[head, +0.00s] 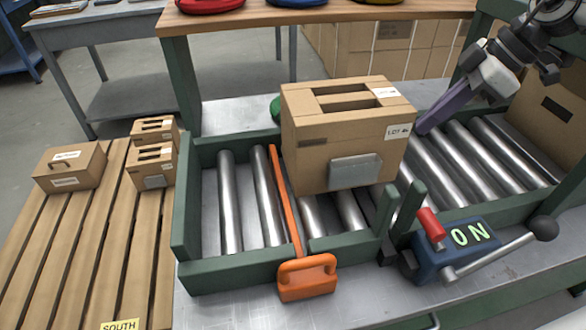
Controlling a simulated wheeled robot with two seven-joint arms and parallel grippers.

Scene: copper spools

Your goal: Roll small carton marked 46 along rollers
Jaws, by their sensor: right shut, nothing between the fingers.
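The carton labelled "LOT 46" (310,148) sits on the metal rollers (262,195), near the middle of the green-framed conveyor. It has two slots in its top and a grey plate on its front. My right gripper (428,125) comes in from the upper right, with its purple fingers shut and empty. The fingertips are close to the carton's right side; I cannot tell whether they touch it. My left gripper is not in view.
An orange-handled bar (306,278) lies across the rollers left of the carton. A blue box reading "ON" (462,240) with a lever is at the front right. Another carton (550,115) stands at the right end. Small cartons (70,167) rest on a left pallet.

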